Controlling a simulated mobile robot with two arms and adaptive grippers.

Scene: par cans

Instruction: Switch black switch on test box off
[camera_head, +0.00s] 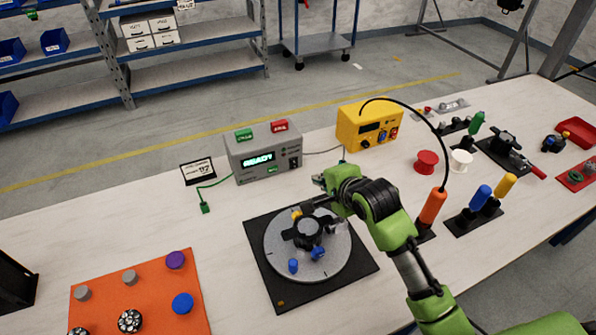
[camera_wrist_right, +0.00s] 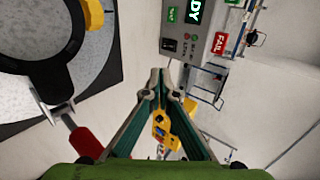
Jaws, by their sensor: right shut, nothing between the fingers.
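The grey test box (camera_head: 264,170) stands at the back middle of the table, with a lit READY display (camera_head: 258,161). A small black switch (camera_head: 294,162) is on the right of its front; its position is too small to tell. In the right wrist view the box (camera_wrist_right: 203,72) is at the top, beyond my fingers, with a dark switch-like part (camera_wrist_right: 172,39) on its face. My right gripper (camera_head: 319,181) is shut and empty, in front of the box's right side and apart from it. It also shows in the right wrist view (camera_wrist_right: 164,72). My left gripper is out of view.
A round grey turntable (camera_head: 345,262) with a black fixture stands before the box. A yellow power unit (camera_head: 350,125) is to the right. A green cable and black sign (camera_head: 198,172) are left. An orange mat (camera_head: 140,285) lies front left.

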